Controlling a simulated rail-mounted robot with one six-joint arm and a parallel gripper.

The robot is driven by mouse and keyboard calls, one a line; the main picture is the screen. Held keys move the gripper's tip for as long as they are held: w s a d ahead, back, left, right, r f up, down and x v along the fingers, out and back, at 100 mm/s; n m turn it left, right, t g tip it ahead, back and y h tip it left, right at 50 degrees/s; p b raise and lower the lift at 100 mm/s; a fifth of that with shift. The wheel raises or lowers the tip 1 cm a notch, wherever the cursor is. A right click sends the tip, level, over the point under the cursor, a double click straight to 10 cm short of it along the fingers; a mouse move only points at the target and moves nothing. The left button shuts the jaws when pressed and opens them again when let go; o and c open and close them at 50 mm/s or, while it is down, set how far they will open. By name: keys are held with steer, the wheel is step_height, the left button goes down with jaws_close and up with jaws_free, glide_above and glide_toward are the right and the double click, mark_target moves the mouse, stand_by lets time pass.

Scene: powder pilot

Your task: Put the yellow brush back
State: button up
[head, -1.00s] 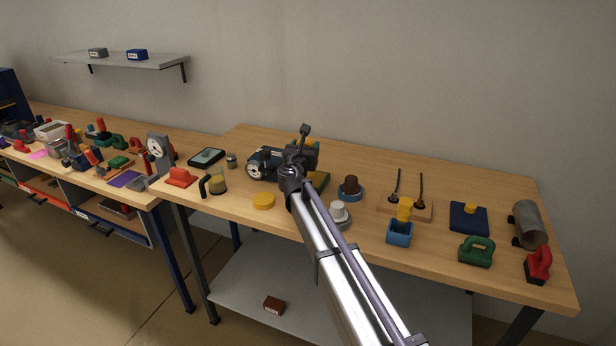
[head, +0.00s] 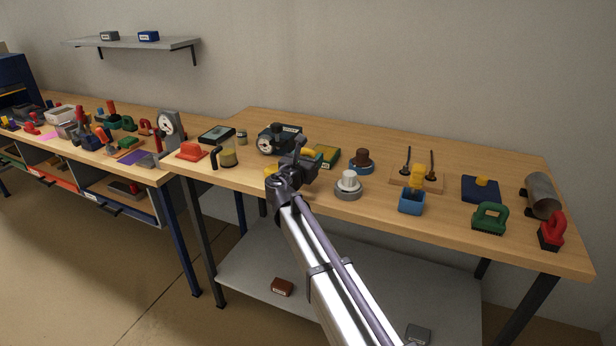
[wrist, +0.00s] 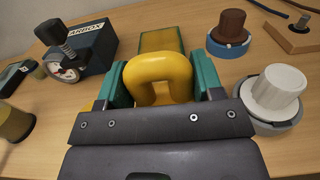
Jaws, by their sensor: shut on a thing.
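The yellow brush shows as a thick yellow loop handle in the wrist view (wrist: 160,80). My gripper (wrist: 160,70) has its teal fingers on either side of the handle and is shut on it. The bristle end is hidden behind the handle and my gripper, so I cannot tell whether it touches the bench. A green block with a yellow top (wrist: 160,40) lies just beyond the handle. In the head view this green block (head: 328,155) is just right of my gripper (head: 303,165), which mostly hides the brush.
The dark gearbox (wrist: 90,48) stands to the left. A brown knob on a blue base (wrist: 230,45) and a white knob on a grey base (wrist: 275,92) stand to the right.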

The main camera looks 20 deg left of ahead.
step_height(320, 180, down, 4)
steer(key=shift+r+b, duration=0.2)
steer(key=shift+b, duration=1)
steer(key=shift+r, duration=0.3)
steer(key=shift+f, duration=0.25)
steer(key=o, duration=1.1)
steer(key=shift+r, duration=0.1)
steer(key=shift+r+p, duration=0.3)
steer(key=shift+p, duration=0.15)
steer(key=s, duration=0.8)
steer(key=s+a, duration=0.1)
steer(key=s, duration=0.3)
steer(key=shift+f, duration=0.15)
